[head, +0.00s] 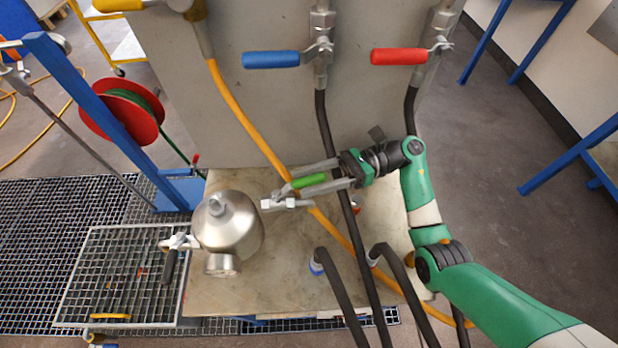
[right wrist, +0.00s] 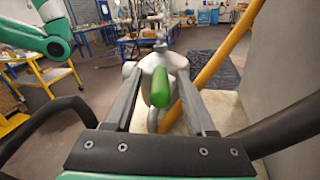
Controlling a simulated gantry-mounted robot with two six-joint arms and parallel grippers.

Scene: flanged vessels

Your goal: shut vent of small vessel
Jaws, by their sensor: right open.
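The small steel vessel (head: 230,232) stands on the pale plinth, left of my right gripper. It also shows past the fingertips in the right wrist view (right wrist: 178,62). A valve with a green lever handle (head: 308,181) sits at the vessel's right side. In the right wrist view, the green handle (right wrist: 160,88) lies between the fingers with gaps on both sides. My right gripper (head: 297,184) is open around it, pointing left at the vessel. It also shows in the right wrist view (right wrist: 159,78). My left gripper is in neither view.
A second valve with a black handle (head: 169,266) is on the vessel's left. An orange hose (head: 243,112) and dark hoses (head: 345,200) run close by the right gripper. Blue (head: 271,60) and red (head: 398,56) valve handles are above. Grating (head: 40,235) lies left.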

